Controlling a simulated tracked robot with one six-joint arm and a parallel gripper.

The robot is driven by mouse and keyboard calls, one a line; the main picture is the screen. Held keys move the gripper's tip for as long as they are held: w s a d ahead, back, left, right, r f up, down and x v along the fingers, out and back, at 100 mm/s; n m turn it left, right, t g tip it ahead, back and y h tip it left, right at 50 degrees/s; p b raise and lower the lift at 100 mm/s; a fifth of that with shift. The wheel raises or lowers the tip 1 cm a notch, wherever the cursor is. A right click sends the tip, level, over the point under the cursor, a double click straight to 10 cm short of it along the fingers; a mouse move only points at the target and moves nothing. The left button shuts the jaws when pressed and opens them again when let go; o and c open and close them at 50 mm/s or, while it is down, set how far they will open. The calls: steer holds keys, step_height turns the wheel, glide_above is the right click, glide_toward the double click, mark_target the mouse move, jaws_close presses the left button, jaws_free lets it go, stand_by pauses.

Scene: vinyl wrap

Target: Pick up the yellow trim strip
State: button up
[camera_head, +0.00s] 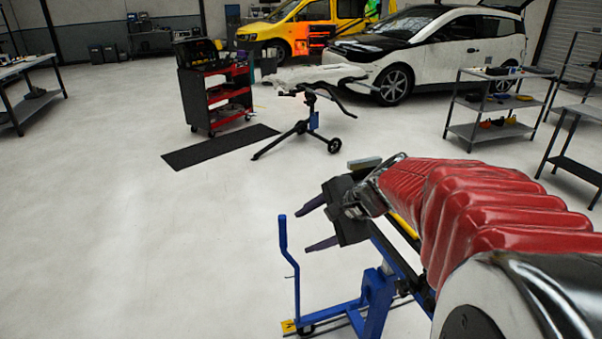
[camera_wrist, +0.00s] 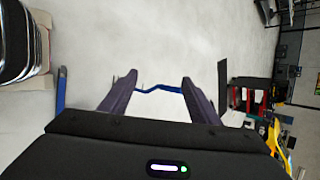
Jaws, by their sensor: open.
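A narrow yellow piece (camera_head: 404,226), which looks like the yellow trim strip, shows beside my red-sleeved arm in the head view. It appears to lie on the dark top of a blue stand (camera_head: 376,292); my arm hides much of it. My gripper (camera_head: 303,230) is open and empty, out to the left of that piece, with its fingers pointing left. In the wrist view my gripper (camera_wrist: 158,80) has its two dark fingers wide apart, with floor and a thin blue bar between them. I cannot make out the strip in the wrist view.
The blue stand's upright handle (camera_head: 287,265) rises near my fingers. Beyond are a trestle on wheels (camera_head: 310,122), a red tool cart (camera_head: 218,95), a black mat (camera_head: 220,147), a white car (camera_head: 450,45) and shelving (camera_head: 490,100). The floor at left is clear.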

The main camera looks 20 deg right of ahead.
steer(key=w+d+f+m+t+h, duration=0.1)
steer(key=w+d+m+t, duration=0.1)
steer(key=d+m, duration=0.5)
steer(key=w+d+f+m+t+h, duration=0.1)
steer(key=w+d+m+t, duration=0.2)
steer(key=d, duration=0.9)
steer(key=s+d+f+m+h, duration=0.1)
steer(key=d+m, duration=0.3)
steer(key=d, duration=0.5)
steer(key=s+d+f+m+t+h, duration=0.1)
steer(key=s+d+f+m+h, duration=0.1)
steer(key=d+m, duration=0.3)
steer(key=d, duration=0.4)
steer(key=shift+s+m+h, duration=0.3)
steer(key=shift+f, duration=0.2)
step_height(320, 180, down, 8)
steer(key=shift+r, duration=0.2)
steer(key=shift+w+f, duration=0.2)
steer(key=shift+f, duration=0.1)
steer(key=shift+w, duration=0.35)
